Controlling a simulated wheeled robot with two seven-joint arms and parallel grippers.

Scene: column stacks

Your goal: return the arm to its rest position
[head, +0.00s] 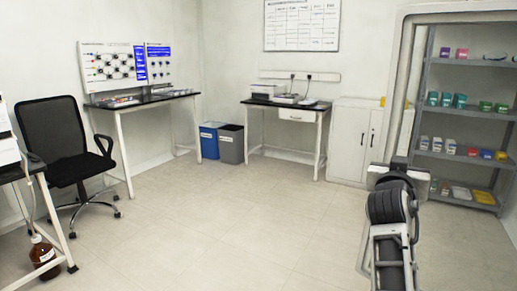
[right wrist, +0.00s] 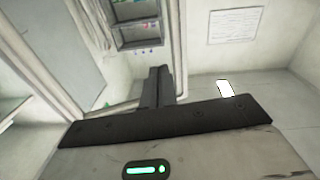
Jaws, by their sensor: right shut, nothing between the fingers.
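My right arm reaches forward into the room from the lower right of the head view, with its wrist end in front of the white cabinet and shelf. The jaws of my right gripper are hard to make out there. In the right wrist view my right gripper (right wrist: 160,86) has its dark fingers together, with nothing held between them. My left arm and left gripper are not in view.
Open tiled floor (head: 220,210) lies left of my right arm. Ahead stand a white cabinet (head: 353,140) and a grey shelf (head: 468,113) with small boxes. A black chair (head: 62,140), two bins and benches stand farther left, clear of the arm.

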